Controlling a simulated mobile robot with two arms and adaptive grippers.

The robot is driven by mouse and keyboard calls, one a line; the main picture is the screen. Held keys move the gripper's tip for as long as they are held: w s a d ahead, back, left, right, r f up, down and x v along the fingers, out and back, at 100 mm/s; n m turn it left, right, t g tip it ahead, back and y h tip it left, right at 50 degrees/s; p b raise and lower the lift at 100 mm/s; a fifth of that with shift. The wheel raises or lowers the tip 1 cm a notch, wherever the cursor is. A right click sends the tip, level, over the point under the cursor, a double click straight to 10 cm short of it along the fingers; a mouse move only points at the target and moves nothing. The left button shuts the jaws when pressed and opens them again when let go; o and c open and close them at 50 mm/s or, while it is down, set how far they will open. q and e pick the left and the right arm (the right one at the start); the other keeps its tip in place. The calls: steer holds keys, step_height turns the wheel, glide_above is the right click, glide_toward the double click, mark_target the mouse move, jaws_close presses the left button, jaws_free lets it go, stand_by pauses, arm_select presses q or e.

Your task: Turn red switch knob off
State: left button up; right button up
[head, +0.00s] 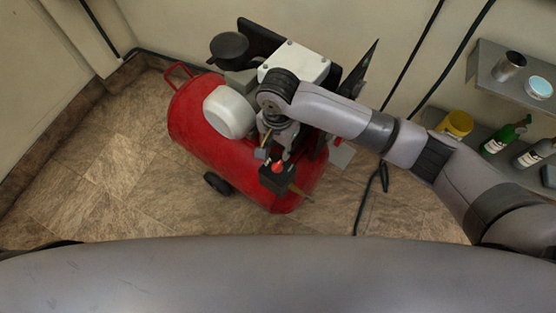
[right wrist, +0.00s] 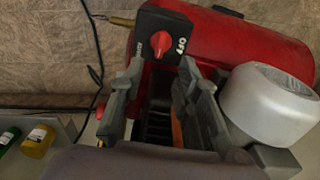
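The red switch knob (head: 278,168) sits on a black switch box (head: 272,183) at the front end of the red compressor tank. In the right wrist view the knob (right wrist: 160,43) lies just beyond the fingertips, roughly midway between them. White "OFF" lettering shows on the box (right wrist: 184,20) to the right of the knob; lettering on its left is too small to read surely. My right gripper (head: 274,149) is above the box, with its fingers apart in the right wrist view (right wrist: 161,72) and nothing between them. I cannot tell whether a fingertip touches the knob. My left gripper is out of view.
The red tank (head: 190,125) carries a white cylinder (head: 229,112) and a white-topped motor housing (head: 296,62). A brass fitting (right wrist: 121,21) juts beside the switch box. Shelves (head: 490,75) with bottles and cans stand at the right. Open tiled floor lies left.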

mark_target(278, 163)
step_height(278, 163, down, 8)
steer(key=shift+f+b, duration=0.1)
steer(key=shift+b, duration=0.35)
jaws_close()
stand_by(0.4)
